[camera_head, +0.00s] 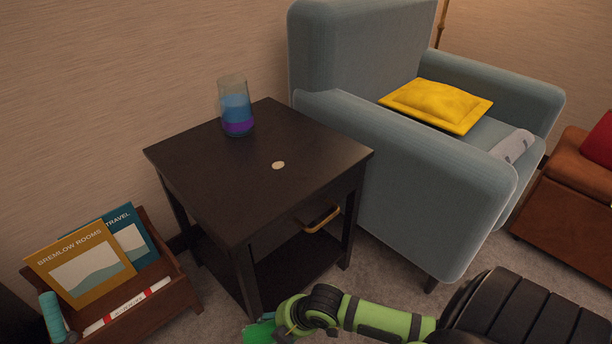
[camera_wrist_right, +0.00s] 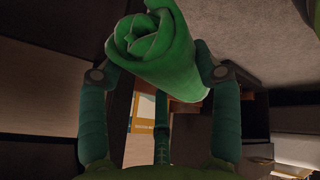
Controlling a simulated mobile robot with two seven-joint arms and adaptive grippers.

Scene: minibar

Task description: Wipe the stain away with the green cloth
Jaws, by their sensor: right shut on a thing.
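A small pale round stain (camera_head: 278,165) lies on the top of the dark side table (camera_head: 222,166), right of the middle. The green cloth (camera_wrist_right: 150,45) is rolled up and held between the fingers of my right gripper (camera_wrist_right: 157,75) in the right wrist view. In the head view the cloth (camera_head: 259,332) shows partly at the bottom edge, with my right gripper (camera_head: 285,328) beside it. The gripper is low in front of the table, below the tabletop and apart from the stain. My left gripper is not in view.
A glass with blue and purple layers (camera_head: 236,106) stands at the back of the tabletop. A blue armchair (camera_head: 400,180) with a yellow cushion (camera_head: 437,104) stands close on the right. A wooden magazine rack (camera_head: 180,290) is at the lower left. The tabletop around the stain is clear.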

